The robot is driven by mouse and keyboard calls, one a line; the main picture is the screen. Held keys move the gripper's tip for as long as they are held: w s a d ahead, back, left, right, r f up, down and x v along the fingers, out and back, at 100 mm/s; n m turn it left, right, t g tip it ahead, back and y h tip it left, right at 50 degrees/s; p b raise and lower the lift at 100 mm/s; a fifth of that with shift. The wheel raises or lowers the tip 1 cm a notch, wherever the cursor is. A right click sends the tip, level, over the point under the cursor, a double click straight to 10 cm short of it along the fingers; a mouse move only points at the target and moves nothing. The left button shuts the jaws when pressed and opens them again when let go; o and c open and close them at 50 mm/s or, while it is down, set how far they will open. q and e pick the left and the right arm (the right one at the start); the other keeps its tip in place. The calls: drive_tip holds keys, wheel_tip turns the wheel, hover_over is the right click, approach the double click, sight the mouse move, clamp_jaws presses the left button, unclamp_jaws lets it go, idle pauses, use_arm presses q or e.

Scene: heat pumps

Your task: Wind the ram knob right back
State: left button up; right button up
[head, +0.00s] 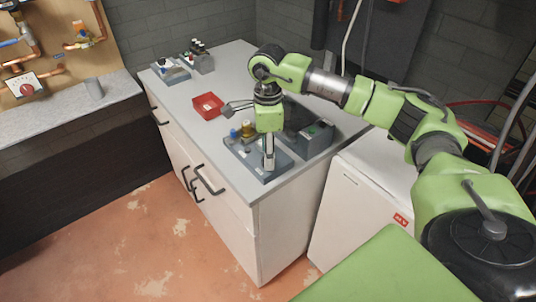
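My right gripper (268,160) points straight down over the right part of a grey bench device (270,179) on the cabinet top. Its fingers look close together, but the view is too small to show whether they are shut on anything. A blue knob (234,134) and a brass-coloured knob (248,129) stand on the left part of the device. I cannot make out the ram knob for certain; the gripper covers part of the device. My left gripper is not in view.
A dark grey unit (314,138) sits close on the right of the device. Behind are a red tray (208,106) and a grey pronged item (238,106), partly behind my arm. More small devices (171,71) stand at the back left. The left front worktop is clear.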

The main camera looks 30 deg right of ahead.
wheel_tip(320, 180, up, 11)
drive_tip(key=shift+f, duration=0.15)
idle(0.6)
